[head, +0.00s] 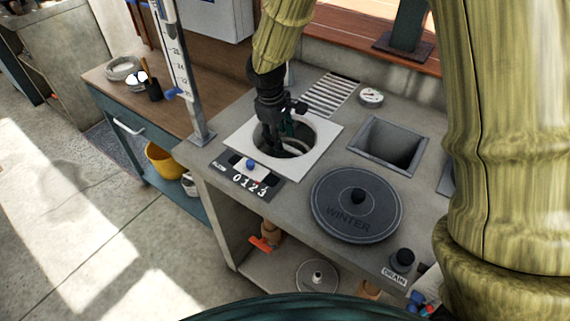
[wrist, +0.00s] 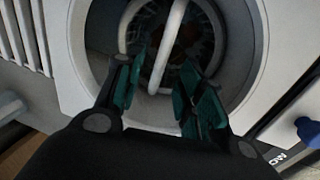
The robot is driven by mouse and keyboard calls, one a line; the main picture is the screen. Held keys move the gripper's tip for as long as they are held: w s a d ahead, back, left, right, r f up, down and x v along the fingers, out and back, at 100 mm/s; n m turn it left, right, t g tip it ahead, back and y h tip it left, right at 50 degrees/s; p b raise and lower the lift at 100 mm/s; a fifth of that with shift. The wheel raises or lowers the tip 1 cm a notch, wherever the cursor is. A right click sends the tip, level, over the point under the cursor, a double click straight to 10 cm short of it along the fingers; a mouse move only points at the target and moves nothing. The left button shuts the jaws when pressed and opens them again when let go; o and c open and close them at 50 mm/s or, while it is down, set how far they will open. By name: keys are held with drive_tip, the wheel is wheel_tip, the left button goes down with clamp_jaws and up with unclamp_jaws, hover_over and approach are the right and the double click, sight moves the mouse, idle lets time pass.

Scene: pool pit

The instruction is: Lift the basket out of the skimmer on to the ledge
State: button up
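The skimmer is a round well in a white square plate (head: 240,138) on the grey ledge (head: 215,178). The plate also shows in the wrist view (wrist: 70,88). The basket sits down in the well; its pale rim shows in the head view (head: 294,150). In the wrist view its white bar-like handle (wrist: 168,45) crosses the well. My gripper (wrist: 160,82) reaches down into the well with its teal fingers apart, one on each side of the handle. I see a gap on the right side; contact on the left is unclear. Dark and orange bits lie below the handle.
A round dark lid marked WINTER (head: 357,204) lies right of the skimmer, with a square open pit (head: 388,146) behind it. A 0-1-2-3 slider panel (head: 247,178) is at the front. A gauge post (head: 180,70) stands left. A slotted grate (head: 330,95) and small dial (head: 370,96) are behind.

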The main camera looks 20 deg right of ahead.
drive_tip(key=shift+d+f, duration=0.2)
drive_tip(key=shift+f, duration=0.65)
drive_tip(key=shift+d+f, duration=0.15)
drive_tip(key=shift+f, duration=0.75)
drive_tip(key=shift+d+f, duration=0.2)
drive_tip(key=shift+f, duration=0.65)
clamp_jaws()
